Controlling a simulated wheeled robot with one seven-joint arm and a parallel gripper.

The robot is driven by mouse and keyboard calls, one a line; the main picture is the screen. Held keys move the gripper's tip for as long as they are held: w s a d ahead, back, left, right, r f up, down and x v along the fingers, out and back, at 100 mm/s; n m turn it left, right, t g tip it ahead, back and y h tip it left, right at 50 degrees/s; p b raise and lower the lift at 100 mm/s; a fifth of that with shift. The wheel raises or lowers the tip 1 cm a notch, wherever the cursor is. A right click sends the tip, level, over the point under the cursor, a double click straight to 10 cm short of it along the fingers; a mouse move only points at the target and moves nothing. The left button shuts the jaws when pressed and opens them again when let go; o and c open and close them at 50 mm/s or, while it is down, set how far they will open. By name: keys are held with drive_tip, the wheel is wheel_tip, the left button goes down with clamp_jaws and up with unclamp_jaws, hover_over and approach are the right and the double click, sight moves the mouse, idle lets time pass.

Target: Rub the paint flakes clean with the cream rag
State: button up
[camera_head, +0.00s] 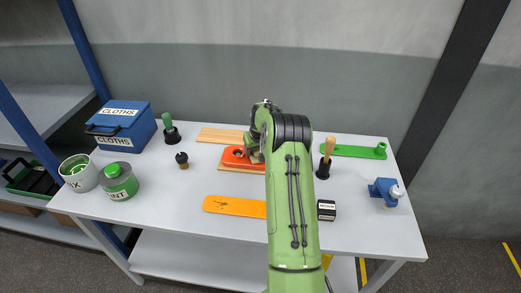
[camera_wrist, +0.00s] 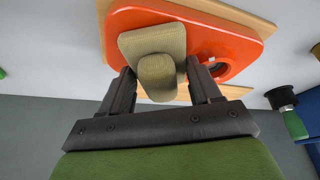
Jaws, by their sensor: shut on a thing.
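The cream rag (camera_wrist: 152,42) looks like a folded pad with a rounded grip on top. My gripper (camera_wrist: 160,84) has a finger on each side of that grip and is shut on it. The pad lies over the orange part (camera_wrist: 225,32), seemingly against its top face; exact contact is hard to tell. In the head view my gripper (camera_head: 256,153) is at the right end of the orange part (camera_head: 233,157), and my arm hides much of the area. The orange part has a round hole and rests on a wooden board (camera_head: 228,169). I cannot make out any paint flakes.
A blue cloths box (camera_head: 125,124), two tins (camera_head: 118,182) and a green-handled brush (camera_head: 169,130) stand at left. A wooden-handled brush (camera_head: 325,161), green bar (camera_head: 350,151), black block (camera_head: 326,211) and blue clamp (camera_head: 383,191) are at right.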

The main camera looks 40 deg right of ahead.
drive_tip(key=shift+w+a+r, duration=0.1)
drive_tip(key=shift+w+a, duration=0.7)
drive_tip(key=shift+a, duration=0.05)
drive_tip(key=shift+s+d+n+b, duration=0.3)
drive_tip(key=shift+s+d+b, duration=0.1)
drive_tip(key=shift+s+d, duration=0.4)
drive_tip(key=shift+s+d+f+b, duration=0.2)
drive_tip(key=shift+s+d+b, duration=0.15)
drive_tip(key=shift+s+d, duration=1.2)
drive_tip(key=shift+s+a, duration=0.1)
drive_tip(key=shift+a, duration=0.05)
drive_tip(key=shift+r+p, duration=2)
drive_tip(key=shift+r, duration=1.05)
wheel_tip(320, 180, up, 3)
drive_tip(key=shift+p, duration=1)
